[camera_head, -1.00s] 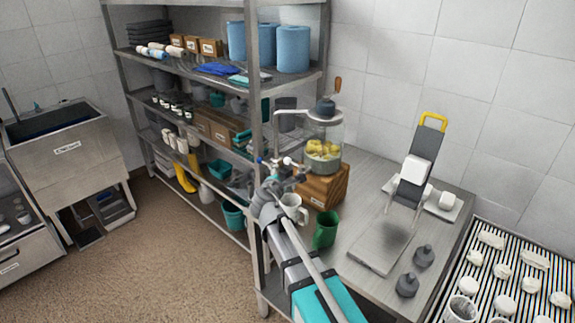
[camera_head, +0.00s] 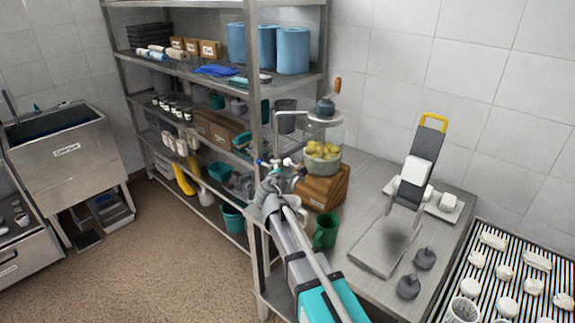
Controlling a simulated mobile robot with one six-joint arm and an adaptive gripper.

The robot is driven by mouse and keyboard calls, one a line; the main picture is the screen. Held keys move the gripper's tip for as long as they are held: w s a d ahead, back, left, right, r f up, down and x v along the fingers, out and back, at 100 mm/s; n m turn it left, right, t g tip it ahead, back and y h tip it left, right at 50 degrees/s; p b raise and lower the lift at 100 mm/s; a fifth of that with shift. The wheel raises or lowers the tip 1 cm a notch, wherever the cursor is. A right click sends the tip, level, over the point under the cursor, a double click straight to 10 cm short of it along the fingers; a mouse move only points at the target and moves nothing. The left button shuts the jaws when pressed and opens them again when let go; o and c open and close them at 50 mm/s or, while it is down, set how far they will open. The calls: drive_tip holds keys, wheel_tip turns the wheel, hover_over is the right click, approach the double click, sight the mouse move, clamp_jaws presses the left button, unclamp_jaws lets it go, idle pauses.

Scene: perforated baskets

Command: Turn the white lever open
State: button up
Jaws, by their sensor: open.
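The glass jar dispenser (camera_head: 326,133) holds yellow fruit and stands on a wooden block (camera_head: 325,188) at the back left of the steel table. A small tap in front of it has a white lever (camera_head: 287,161) on the right and a blue end (camera_head: 261,162) on the left. My gripper (camera_head: 271,181) is open, just below and in front of the tap. It looks empty. The gap between its fingers and the lever is too small to judge, and the gripper partly hides the tap's lower part.
A white mug (camera_head: 298,204), partly hidden by my arm, and a green mug (camera_head: 326,231) stand right of my gripper. The shelf post (camera_head: 254,130) is close on the left.

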sight(287, 164)
drive_tip(key=b+x, duration=0.1)
drive_tip(key=x, duration=0.7)
drive_tip(key=shift+w+f+b, duration=0.1)
drive_tip(key=shift+w+b, duration=0.25)
clamp_jaws()
